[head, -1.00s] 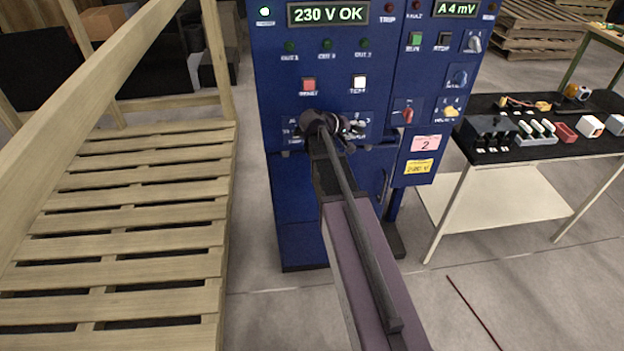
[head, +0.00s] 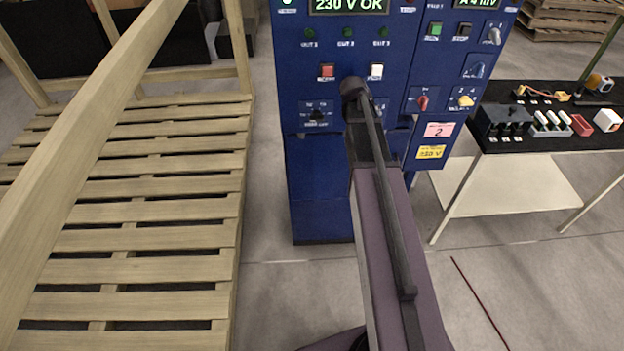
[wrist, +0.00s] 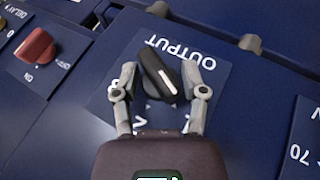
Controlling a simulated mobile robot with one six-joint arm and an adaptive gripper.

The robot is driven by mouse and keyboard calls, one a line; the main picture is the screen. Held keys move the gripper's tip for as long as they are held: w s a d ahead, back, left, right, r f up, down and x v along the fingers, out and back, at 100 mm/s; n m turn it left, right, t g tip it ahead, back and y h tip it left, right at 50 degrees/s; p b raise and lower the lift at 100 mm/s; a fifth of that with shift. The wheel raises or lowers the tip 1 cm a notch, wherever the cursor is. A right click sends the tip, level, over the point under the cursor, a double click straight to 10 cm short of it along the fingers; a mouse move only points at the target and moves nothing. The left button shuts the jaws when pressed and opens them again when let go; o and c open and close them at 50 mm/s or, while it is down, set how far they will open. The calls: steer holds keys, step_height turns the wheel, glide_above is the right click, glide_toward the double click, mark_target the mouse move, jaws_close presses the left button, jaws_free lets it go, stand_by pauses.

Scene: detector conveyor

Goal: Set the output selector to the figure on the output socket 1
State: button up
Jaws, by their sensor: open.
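The output selector (wrist: 155,74) is a black knob with a white pointer line, on a blue plate lettered OUTPUT that reads upside down in the wrist view. The line points to the lower right there. My gripper (wrist: 162,78) is open, one finger on each side of the knob. I cannot tell whether they touch it. Its figures are mostly covered. In the head view my arm hides the selector and gripper. A pink card (head: 438,131) there shows a 2; I cannot tell a socket 1.
A red knob (wrist: 36,46) sits beside the OUTPUT plate. The blue cabinet (head: 300,80) also bears a black knob (head: 317,113), buttons and a yellow knob (head: 465,101). Wooden slats with a rail (head: 150,195) stand left; a table of parts (head: 560,142) stands right.

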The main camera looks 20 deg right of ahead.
steer(key=shift+d+m+t+y+p, duration=0.1)
steer(key=shift+m+t+y+p, duration=0.2)
steer(key=shift+y+p, duration=0.85)
steer(key=shift+r+m+t+y, duration=0.1)
steer(key=shift+m+t+y, duration=0.2)
steer(key=shift+y, duration=1.35)
steer(key=p+v, duration=1.3)
steer(key=v, duration=0.1)
steer(key=s+a+f+n+g+b, duration=0.1)
steer(key=s+a+f+b, duration=0.3)
steer(key=a, duration=0.4)
steer(key=s+a+f+g+b, duration=0.1)
steer(key=s+a+f+b, duration=0.3)
steer(key=a+f+b, duration=0.3)
steer(key=s+a+f+n+g+y+b, duration=0.1)
steer(key=s+a+f+b, duration=0.3)
steer(key=a, duration=0.5)
steer(key=shift+s+a+f+n+g+b, duration=0.3)
steer(key=shift+f+g+b, duration=0.2)
steer(key=shift+f+b, duration=0.8)
steer(key=shift+f+p, duration=0.2)
steer(key=shift+p, duration=0.15)
